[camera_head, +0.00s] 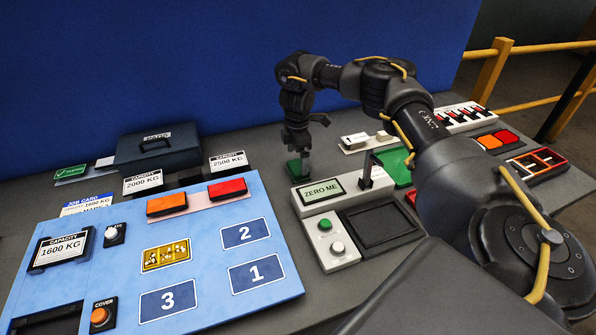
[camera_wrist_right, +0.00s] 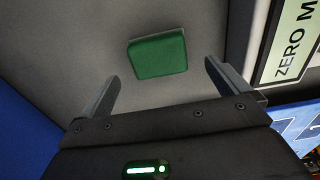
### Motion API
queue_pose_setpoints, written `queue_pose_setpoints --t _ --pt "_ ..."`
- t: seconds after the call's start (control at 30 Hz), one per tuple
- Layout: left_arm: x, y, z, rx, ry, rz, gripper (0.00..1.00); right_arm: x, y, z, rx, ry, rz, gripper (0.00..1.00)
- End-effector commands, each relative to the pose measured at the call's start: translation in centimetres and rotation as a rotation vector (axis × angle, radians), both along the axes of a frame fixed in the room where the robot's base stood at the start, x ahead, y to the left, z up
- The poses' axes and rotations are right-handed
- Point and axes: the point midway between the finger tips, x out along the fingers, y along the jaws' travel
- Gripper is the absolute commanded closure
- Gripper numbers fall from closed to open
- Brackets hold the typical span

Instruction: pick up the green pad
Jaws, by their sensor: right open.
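The green pad (camera_head: 298,168) lies on the grey table behind the "ZERO ME" display unit. My right gripper (camera_head: 304,155) is directly above or beside it in the head view and partly covers it. In the right wrist view the green pad (camera_wrist_right: 158,55) is a rounded square lying flat, with nothing on it. My right gripper (camera_wrist_right: 160,85) is open, its two fingers apart on either side below the pad in that picture, with nothing between them. I cannot tell the exact height gap. My left gripper is not in view.
The "ZERO ME" scale unit (camera_head: 321,190) stands close in front of the pad. A blue numbered panel (camera_head: 210,283) with red and orange blocks is at left. A dark case (camera_head: 157,148) stands behind it.

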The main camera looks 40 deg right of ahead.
Motion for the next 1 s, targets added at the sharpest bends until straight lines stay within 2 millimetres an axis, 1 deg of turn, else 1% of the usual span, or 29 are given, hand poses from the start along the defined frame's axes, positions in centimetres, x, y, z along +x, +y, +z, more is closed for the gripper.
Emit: queue_pose_setpoints --t 0.07,0.17,0.2,0.3,0.4,0.6,0.67,0.97,1.0 --pt "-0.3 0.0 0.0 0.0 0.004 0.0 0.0 -0.2 -0.1 -1.3 0.0 0.005 0.0 0.0" --pt "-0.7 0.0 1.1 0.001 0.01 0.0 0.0 -0.2 -0.4 -2.3 -0.002 0.006 0.0 0.0" --pt "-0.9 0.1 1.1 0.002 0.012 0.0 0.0 -0.2 -0.4 -3.0 -0.002 0.005 0.001 0.0" --pt "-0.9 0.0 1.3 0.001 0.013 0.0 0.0 -0.2 -0.4 -4.2 -0.001 0.004 0.0 0.0" --pt "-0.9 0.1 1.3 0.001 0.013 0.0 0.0 -0.1 -0.4 -4.8 0.0 0.002 0.0 0.0" --pt "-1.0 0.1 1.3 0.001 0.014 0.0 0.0 -0.1 -0.4 -4.9 -0.001 0.001 0.001 0.0" --pt "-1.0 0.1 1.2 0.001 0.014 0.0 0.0 -0.1 -0.4 -4.9 0.0 0.002 0.001 0.07" --pt "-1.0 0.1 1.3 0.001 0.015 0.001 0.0 -0.1 -0.4 -4.9 0.0 0.002 0.001 0.46" --pt "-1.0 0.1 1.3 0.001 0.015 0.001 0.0 -0.1 -0.4 -4.8 -0.001 0.001 0.001 0.46"
